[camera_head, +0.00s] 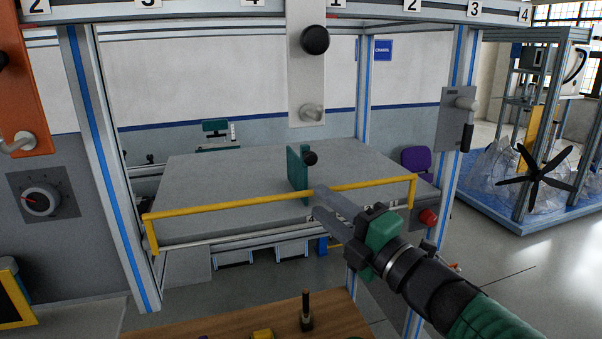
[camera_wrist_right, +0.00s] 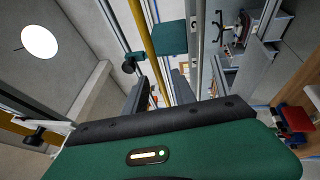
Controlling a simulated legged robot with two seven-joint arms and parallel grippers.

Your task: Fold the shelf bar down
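The yellow shelf bar (camera_head: 265,202) runs across the front of the grey shelf (camera_head: 215,185) and stands raised on short bent ends at both sides. My right gripper (camera_head: 316,203) reaches in from the lower right, at the bar just right of its middle. In the right wrist view, its two dark fingers (camera_wrist_right: 158,92) are spread apart. The yellow bar (camera_wrist_right: 146,40) runs lengthwise into the space between them in that picture. I cannot tell whether either finger touches the bar. My left gripper is not in view.
A green plate with a black knob (camera_head: 299,166) stands on the shelf behind the bar. Metal posts (camera_head: 455,120) frame both sides. A red button (camera_head: 428,217) is at the right. A wooden table (camera_head: 235,325) with small objects lies below in front.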

